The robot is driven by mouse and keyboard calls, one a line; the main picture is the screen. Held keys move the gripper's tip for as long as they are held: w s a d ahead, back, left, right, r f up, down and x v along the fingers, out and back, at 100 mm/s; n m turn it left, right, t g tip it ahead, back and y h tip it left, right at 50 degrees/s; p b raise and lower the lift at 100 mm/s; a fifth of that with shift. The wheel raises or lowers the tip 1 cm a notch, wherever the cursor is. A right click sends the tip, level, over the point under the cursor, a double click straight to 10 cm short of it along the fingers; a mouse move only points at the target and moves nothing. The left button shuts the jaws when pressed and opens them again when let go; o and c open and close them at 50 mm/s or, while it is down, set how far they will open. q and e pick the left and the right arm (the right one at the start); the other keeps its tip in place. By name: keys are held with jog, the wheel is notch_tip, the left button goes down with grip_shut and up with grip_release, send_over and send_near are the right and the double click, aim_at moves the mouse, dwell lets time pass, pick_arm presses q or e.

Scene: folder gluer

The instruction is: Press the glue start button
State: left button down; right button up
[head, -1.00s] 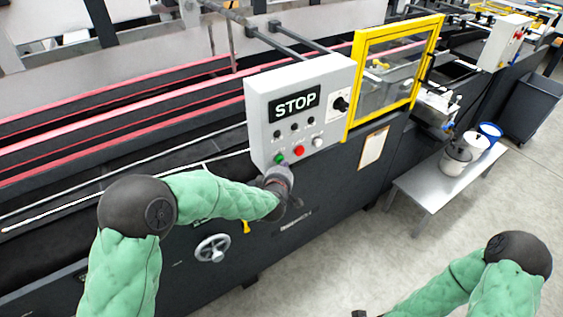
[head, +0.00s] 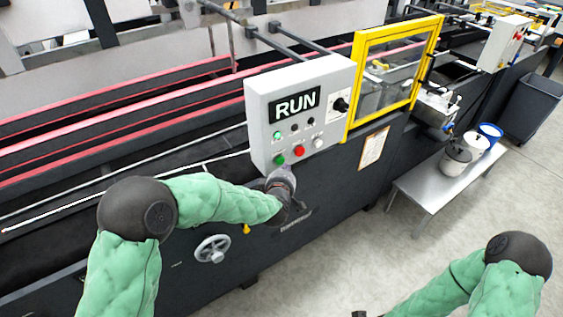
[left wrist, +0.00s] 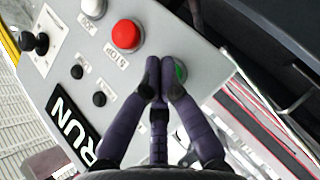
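The grey control panel (head: 258,110) carries a green button (head: 279,159) at its lower left, which I take as the start button. Its display (head: 295,104) reads RUN, and a small lamp (head: 277,135) below it glows green. My left gripper (head: 279,172) is just below the green button. In the left wrist view the left gripper (left wrist: 163,68) has its fingertips together, partly covering the green button (left wrist: 180,71); I cannot tell whether they touch it. It holds nothing visible. My right gripper shows at most as a dark bit at the bottom edge.
A red button (head: 299,151) labelled STOP and a white button (head: 318,142) sit right of the green one. A black knob (head: 341,104) and a yellow-framed guard (head: 349,90) are farther right. A handwheel (head: 212,248) is below. A low table (head: 425,196) with buckets stands right.

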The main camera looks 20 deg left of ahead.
pick_arm(q)
jog(key=shift+d, duration=0.1)
jog(key=s+d, duration=0.1)
jog(key=d, duration=0.1)
jog(key=s+d+p, duration=0.1)
jog(key=s+d, duration=0.1)
jog(key=shift+s, duration=0.1)
dwell(0.6)
jog(key=shift+f, duration=0.1)
dwell(0.5)
jog(key=s+d+f+m+g+h, duration=0.1)
jog(key=s+f+m+g+h, duration=0.25)
jog(key=f, duration=0.75)
jog(key=s+d+f+m+g, duration=0.2)
jog(key=s+f+m+g, duration=0.15)
jog(key=s+f, duration=0.5)
jog(key=s+d+f+m+g+h, duration=0.1)
jog(key=s+f+m+g, duration=0.2)
jog(key=s+f, duration=0.3)
jog(key=s+d+f+m+g+h, duration=0.2)
jog(key=s+f, duration=0.5)
jog(key=s, duration=0.4)
jog(key=shift+s+d+m+g, duration=0.15)
jog(key=shift+s+m+g, duration=0.05)
jog(key=shift+m+g, duration=0.6)
